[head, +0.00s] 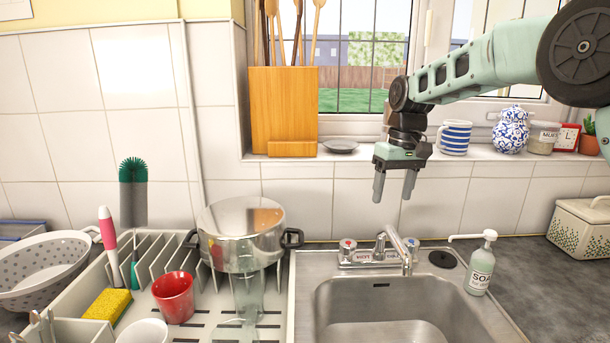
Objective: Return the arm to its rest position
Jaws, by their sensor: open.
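My arm (470,73) reaches in from the upper right of the head view, in front of the window and sill. My gripper (393,187) hangs from it, pointing down, above the back edge of the sink near the tap. Its two fingers are apart, with nothing between them. It touches nothing that I can see.
The tap (399,250) stands below my gripper, behind the sink (390,304). A soap bottle (480,264) is to its right. A dish rack (205,292) with a pot (240,232) and red cup (174,297) fills the left. A striped mug (454,138) stands on the sill.

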